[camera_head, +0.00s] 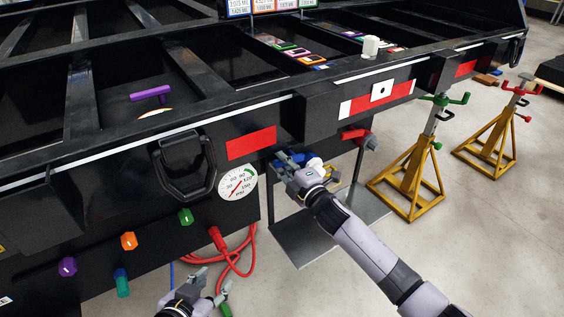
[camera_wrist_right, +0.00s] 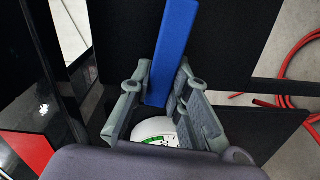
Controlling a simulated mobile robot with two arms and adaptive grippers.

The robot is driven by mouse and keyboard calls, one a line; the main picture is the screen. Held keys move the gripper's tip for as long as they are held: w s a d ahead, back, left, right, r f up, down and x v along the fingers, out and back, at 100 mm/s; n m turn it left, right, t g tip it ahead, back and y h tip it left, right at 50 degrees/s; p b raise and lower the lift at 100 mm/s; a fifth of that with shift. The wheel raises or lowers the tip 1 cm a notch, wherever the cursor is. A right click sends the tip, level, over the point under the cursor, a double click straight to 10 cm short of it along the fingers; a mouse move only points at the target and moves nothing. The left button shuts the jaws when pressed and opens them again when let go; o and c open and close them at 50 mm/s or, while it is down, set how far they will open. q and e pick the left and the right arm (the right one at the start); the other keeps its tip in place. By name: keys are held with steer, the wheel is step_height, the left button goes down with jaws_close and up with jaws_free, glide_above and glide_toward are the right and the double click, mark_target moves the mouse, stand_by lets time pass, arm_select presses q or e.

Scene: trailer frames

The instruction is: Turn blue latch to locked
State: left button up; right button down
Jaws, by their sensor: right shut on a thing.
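The blue latch (camera_head: 300,157) shows under the trailer's edge, mostly hidden behind my right gripper (camera_head: 288,163). In the right wrist view the latch is a long flat blue bar (camera_wrist_right: 174,50), its near end between the two fingers of my right gripper (camera_wrist_right: 162,84). The right gripper is shut on this bar. My left gripper (camera_head: 207,287) is at the bottom of the head view, empty, with its fingers apart, well away from the latch.
A pressure gauge (camera_head: 238,184) is left of the right gripper. Purple (camera_head: 67,266), orange (camera_head: 128,240) and green (camera_head: 186,216) knobs are on the black panel. A red hose (camera_head: 245,250) hangs below. Yellow jack stands (camera_head: 408,182) are at the right.

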steer(key=c, duration=1.5)
jaws_free()
steer(key=v, duration=1.2)
